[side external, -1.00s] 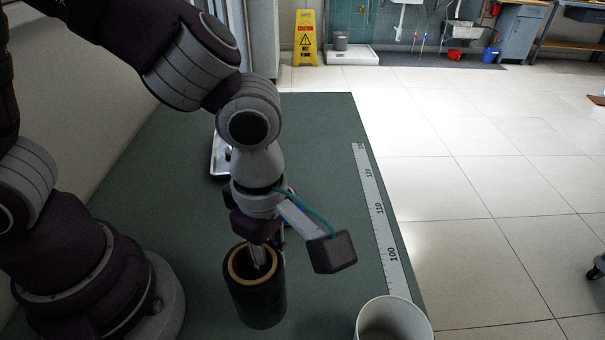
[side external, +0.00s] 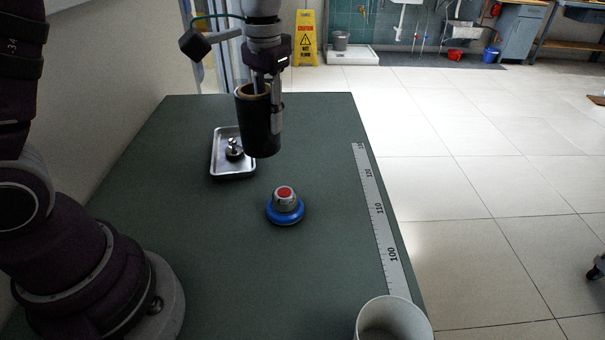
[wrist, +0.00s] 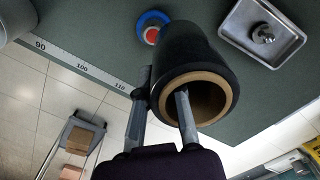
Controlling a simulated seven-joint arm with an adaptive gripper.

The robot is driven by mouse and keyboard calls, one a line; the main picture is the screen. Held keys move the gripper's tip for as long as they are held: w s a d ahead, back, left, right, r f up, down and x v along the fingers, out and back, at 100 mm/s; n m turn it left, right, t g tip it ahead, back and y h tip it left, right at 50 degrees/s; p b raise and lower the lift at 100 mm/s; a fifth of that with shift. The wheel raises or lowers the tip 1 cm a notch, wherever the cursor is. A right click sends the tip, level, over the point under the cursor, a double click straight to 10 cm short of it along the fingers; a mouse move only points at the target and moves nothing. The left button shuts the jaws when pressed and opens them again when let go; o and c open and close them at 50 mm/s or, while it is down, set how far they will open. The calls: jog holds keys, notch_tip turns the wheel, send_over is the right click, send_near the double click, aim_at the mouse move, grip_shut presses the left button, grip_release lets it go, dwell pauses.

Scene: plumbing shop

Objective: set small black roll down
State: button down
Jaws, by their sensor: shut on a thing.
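The small black roll (side external: 258,125) is a dark upright cylinder with a tan cardboard core, held above the far part of the green table in the side view. My gripper (side external: 265,98) is shut on its wall, with one finger inside the core and one outside. In the wrist view the roll (wrist: 195,75) fills the middle, its open core end facing the camera, and my gripper's fingers (wrist: 162,110) straddle its wall. How high its lower end is above the table is hard to tell.
A metal tray (side external: 218,172) with a small metal part (side external: 234,150) lies left of the roll. A blue-based knob with a red top (side external: 285,205) stands nearer. A ruler strip (side external: 380,215) runs along the right edge; a white cup (side external: 393,318) stands in front. Table between is clear.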

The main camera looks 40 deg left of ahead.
jog(key=s+d+f+n, duration=0.3)
jog(key=s+d+n, duration=0.9)
jog(key=n, duration=0.7)
jog(key=shift+d+f, duration=0.15)
jog(key=shift+d, duration=0.35)
jog(key=shift+s, duration=0.1)
notch_tip(320, 180, down, 10)
jog(key=shift+r, duration=0.2)
jog(key=shift+f, duration=0.15)
jog(key=c, duration=1.2)
grip_release()
